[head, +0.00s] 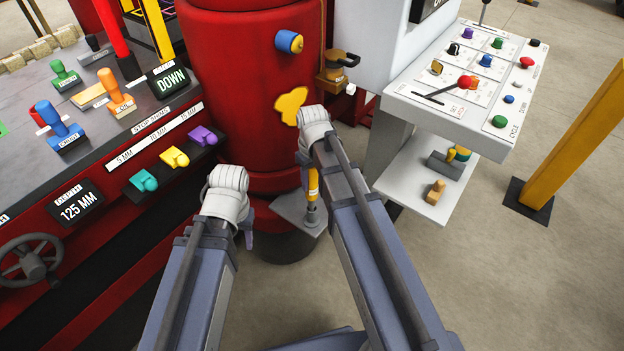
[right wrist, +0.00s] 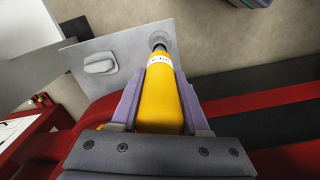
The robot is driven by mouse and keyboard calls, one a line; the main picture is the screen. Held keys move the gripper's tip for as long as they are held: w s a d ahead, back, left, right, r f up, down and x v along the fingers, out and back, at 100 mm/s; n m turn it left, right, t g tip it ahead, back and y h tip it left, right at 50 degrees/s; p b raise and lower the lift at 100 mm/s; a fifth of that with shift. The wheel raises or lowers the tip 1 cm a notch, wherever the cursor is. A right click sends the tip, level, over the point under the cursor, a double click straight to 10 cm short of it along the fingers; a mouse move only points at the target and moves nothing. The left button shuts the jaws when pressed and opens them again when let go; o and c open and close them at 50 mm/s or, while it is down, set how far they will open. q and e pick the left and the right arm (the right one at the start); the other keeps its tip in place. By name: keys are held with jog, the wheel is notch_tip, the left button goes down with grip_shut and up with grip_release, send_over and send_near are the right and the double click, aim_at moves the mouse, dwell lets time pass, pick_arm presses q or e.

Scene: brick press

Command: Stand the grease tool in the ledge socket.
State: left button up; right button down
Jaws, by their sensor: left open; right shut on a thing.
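The yellow grease tool (head: 313,184) is held by my right gripper (head: 308,178), roughly upright above the grey ledge (head: 290,210) in front of the red column. In the right wrist view the grease tool (right wrist: 162,98) lies between both fingers of the right gripper (right wrist: 160,100), its dark tip pointing at the round grey socket (right wrist: 165,36) on the ledge (right wrist: 120,82). The tip overlaps the socket; I cannot tell whether it is inside. My left gripper (head: 246,226) is open and empty, left of the ledge; its fingers are partly hidden by its wrist.
A grey raised oblong piece (right wrist: 99,64) sits on the ledge beside the socket. The red column (head: 235,90) stands right behind. A bench with coloured handles (head: 122,105) is at left, a white control panel (head: 470,85) at right. Floor at lower right is clear.

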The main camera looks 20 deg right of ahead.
aim_at(312, 172)
jog(key=shift+f+b, duration=2.05)
jog(key=shift+f, duration=0.2)
jog(key=shift+c, duration=1.6)
grip_release()
jog(key=shift+r, duration=0.15)
notch_tip(312, 172, up, 8)
jog(key=p, duration=0.8)
jog(key=shift+f, duration=0.25)
